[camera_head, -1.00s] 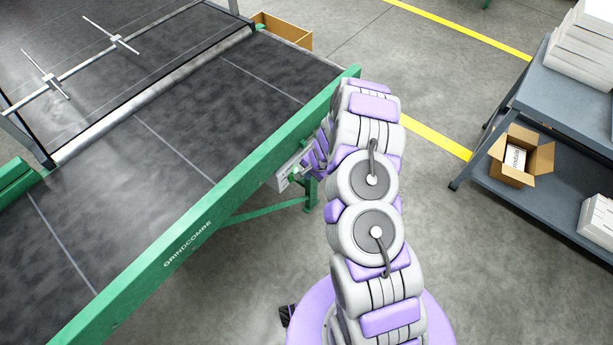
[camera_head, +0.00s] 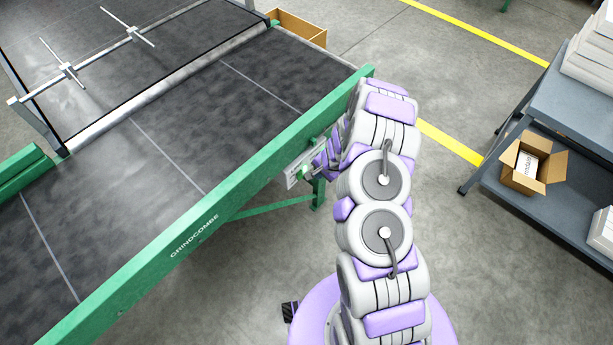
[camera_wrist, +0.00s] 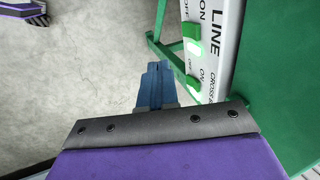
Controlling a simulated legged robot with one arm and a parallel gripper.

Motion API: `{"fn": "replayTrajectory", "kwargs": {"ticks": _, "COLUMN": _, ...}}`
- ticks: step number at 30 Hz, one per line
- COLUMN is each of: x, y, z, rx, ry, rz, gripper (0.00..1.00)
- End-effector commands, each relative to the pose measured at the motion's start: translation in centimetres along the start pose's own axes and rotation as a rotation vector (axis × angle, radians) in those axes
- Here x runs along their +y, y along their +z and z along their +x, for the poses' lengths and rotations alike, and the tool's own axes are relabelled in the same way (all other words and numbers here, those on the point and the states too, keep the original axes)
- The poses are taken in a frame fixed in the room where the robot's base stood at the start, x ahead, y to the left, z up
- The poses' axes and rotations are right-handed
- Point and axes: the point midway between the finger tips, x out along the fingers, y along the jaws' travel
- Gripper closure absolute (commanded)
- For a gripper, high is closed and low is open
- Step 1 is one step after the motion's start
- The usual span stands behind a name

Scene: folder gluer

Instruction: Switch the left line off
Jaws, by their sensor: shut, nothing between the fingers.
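A white control panel (camera_wrist: 225,45) is on the right in the wrist view, on the green frame, with its lettering sideways. I read "LINE", "ON", "OFF" and part of "CROSS". Two bright green switches show along its edge, an upper one (camera_wrist: 192,42) and a lower one (camera_wrist: 194,83). I cannot tell which one is for the left line. My gripper (camera_wrist: 158,68) has its blue fingers shut and empty, left of the panel and apart from the switches in the picture. In the head view the panel (camera_head: 293,178) is partly hidden beside my wrist.
The green-sided conveyor (camera_head: 150,272) marked "GRINDCOMBE" fills the left. A green leg and brace (camera_head: 270,207) stand below the panel. A grey shelf unit (camera_head: 505,195) with an open carton (camera_head: 534,165) is at the right. Bare floor lies between.

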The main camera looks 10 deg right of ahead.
Motion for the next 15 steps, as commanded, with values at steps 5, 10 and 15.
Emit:
{"fn": "replayTrajectory", "kwargs": {"ticks": 5, "x": 0.0, "y": 0.0, "z": 0.1, "rx": 0.000, "ry": 0.001, "rz": 0.000, "gripper": 1.00}}
{"fn": "replayTrajectory", "kwargs": {"ticks": 10, "x": 0.1, "y": 0.0, "z": 1.4, "rx": 0.000, "ry": 0.003, "rz": 0.001, "gripper": 1.00}}
{"fn": "replayTrajectory", "kwargs": {"ticks": 15, "x": 0.1, "y": 0.0, "z": 3.9, "rx": 0.001, "ry": 0.004, "rz": -0.002, "gripper": 1.00}}
